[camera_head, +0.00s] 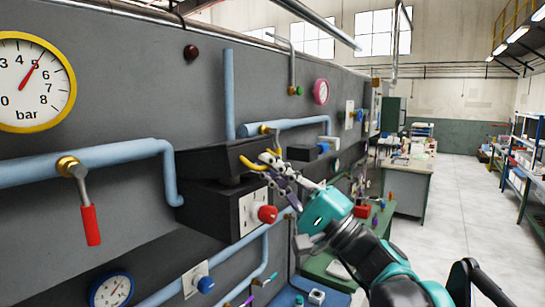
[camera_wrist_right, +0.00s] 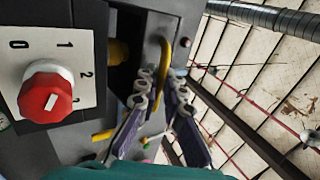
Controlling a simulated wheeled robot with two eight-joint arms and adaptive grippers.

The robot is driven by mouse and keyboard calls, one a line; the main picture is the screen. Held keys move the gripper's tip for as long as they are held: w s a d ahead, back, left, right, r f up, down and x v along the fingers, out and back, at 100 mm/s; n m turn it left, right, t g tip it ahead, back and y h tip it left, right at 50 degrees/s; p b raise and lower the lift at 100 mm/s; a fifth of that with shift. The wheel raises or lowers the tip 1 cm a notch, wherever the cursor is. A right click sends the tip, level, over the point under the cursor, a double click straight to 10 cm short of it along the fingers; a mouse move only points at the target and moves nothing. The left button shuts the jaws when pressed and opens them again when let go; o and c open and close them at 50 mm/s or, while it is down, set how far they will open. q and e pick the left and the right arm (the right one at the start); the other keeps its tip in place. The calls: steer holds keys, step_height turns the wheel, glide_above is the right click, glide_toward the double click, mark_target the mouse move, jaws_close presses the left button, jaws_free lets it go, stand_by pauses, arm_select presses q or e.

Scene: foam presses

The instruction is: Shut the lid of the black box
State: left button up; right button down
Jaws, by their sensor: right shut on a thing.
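The black box (camera_head: 200,209) is mounted on the grey wall panel, with a white dial plate and a red knob (camera_head: 267,214) on its right-hand face. Its dark lid (camera_head: 205,161) stands raised, with a gap between it and the box. A yellow handle (camera_head: 251,163) is at the lid's right end; it also shows in the right wrist view (camera_wrist_right: 166,58). My right gripper (camera_head: 268,165) is at this handle, with its fingers (camera_wrist_right: 162,84) closed around it. The fingers hide part of the handle. My left gripper is not in view.
Blue pipes (camera_head: 110,155) run along the wall, with a red-handled valve (camera_head: 90,223) at left. A yellow-rimmed gauge (camera_head: 33,84) hangs at upper left. A green bench (camera_head: 335,268) stands below my right arm. The floor (camera_head: 455,215) at right is clear.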

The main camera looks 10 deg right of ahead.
steer(key=shift+w+a+f, duration=0.1)
steer(key=shift+f, duration=0.5)
steer(key=c, duration=1.9)
jaws_free()
steer(key=shift+a, duration=0.1)
steer(key=shift+w+a, duration=0.15)
steer(key=shift+w, duration=0.1)
steer(key=shift+s, duration=0.1)
steer(key=v, duration=1.2)
